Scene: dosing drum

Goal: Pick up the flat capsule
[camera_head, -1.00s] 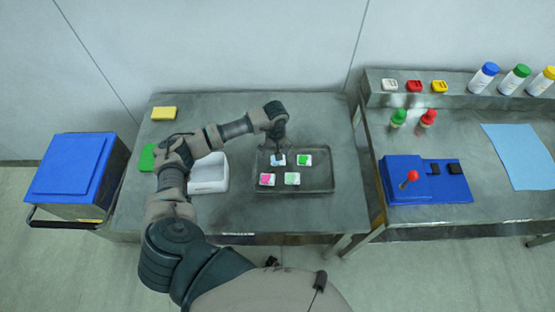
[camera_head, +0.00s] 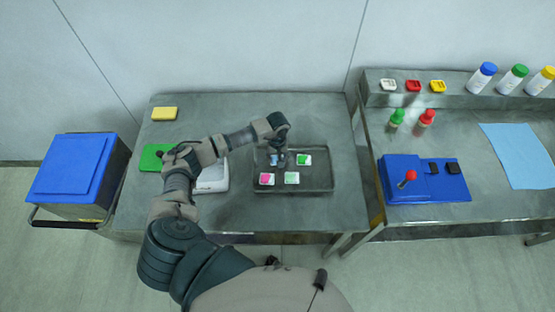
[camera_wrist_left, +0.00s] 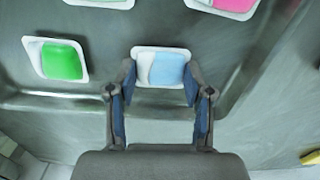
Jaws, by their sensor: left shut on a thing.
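Several flat capsules with white edges lie in the grey tray (camera_head: 325,188). They are a green one (camera_head: 304,159), a pink one (camera_head: 267,179), a pale green one (camera_head: 292,178) and a light blue one (camera_head: 274,160). My left gripper (camera_wrist_left: 160,82) is shut on the light blue capsule (camera_wrist_left: 168,69), with one finger on each side of it in the wrist view. In the head view my left gripper (camera_head: 278,150) partly hides that capsule. I cannot tell whether it is clear of the tray floor. My right gripper is not in view.
A white device (camera_head: 212,180) stands left of the tray, partly behind my arm. A green pad (camera_head: 151,158) and a yellow block (camera_head: 164,114) lie further left. A blue bin (camera_head: 75,168) is beside the table. The right bench holds a blue joystick box (camera_head: 405,190) and bottles.

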